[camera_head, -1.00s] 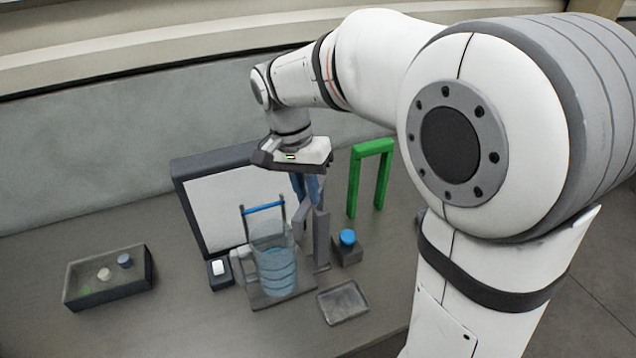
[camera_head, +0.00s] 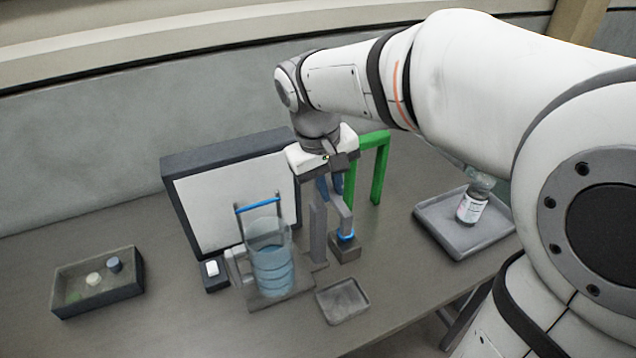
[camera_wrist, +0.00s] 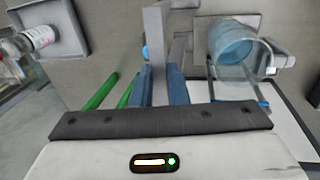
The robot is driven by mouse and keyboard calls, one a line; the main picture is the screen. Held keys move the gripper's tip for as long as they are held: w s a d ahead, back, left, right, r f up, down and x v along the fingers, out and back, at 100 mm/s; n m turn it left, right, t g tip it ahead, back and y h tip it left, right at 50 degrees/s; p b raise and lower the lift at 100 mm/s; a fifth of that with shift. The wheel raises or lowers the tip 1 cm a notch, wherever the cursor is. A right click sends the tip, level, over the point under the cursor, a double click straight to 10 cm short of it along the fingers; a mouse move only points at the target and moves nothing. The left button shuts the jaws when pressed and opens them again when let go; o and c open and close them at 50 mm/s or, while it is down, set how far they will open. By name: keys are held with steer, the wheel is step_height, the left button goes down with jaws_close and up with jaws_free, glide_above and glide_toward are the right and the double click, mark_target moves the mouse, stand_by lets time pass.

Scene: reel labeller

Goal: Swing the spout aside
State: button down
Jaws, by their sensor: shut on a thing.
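The spout (camera_head: 342,214) is a grey arm beside a grey upright post (camera_head: 318,236). It points to the right of the post, over a small block with a blue top (camera_head: 347,236), not over the jug. The clear jug (camera_head: 270,262) with pale blue bands stands left of the post. My gripper (camera_head: 330,187) is at the spout's upper part. In the wrist view its blue fingers (camera_wrist: 160,86) are shut on a grey bar of the spout (camera_wrist: 157,38). The jug (camera_wrist: 234,48) is to their right there. My gripper hides the spout's top.
A dark-framed white panel (camera_head: 232,205) stands behind the jug. A green arch (camera_head: 379,168) is close behind my gripper. A tray (camera_head: 446,235) with a labelled bottle (camera_head: 471,207) is at the right. A small empty tray (camera_head: 342,301) lies in front. A bin (camera_head: 70,299) holds small caps.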

steer(key=shift+s+n, duration=0.1)
steer(key=shift+n, duration=0.2)
steer(key=c, duration=1.4)
jaws_free()
steer(key=shift+d, duration=0.1)
step_height(320, 180, up, 8)
steer(key=a, duration=0.1)
steer(key=shift+s+a+f, duration=0.2)
steer(key=shift+s+a, duration=0.05)
steer(key=shift+s, duration=0.05)
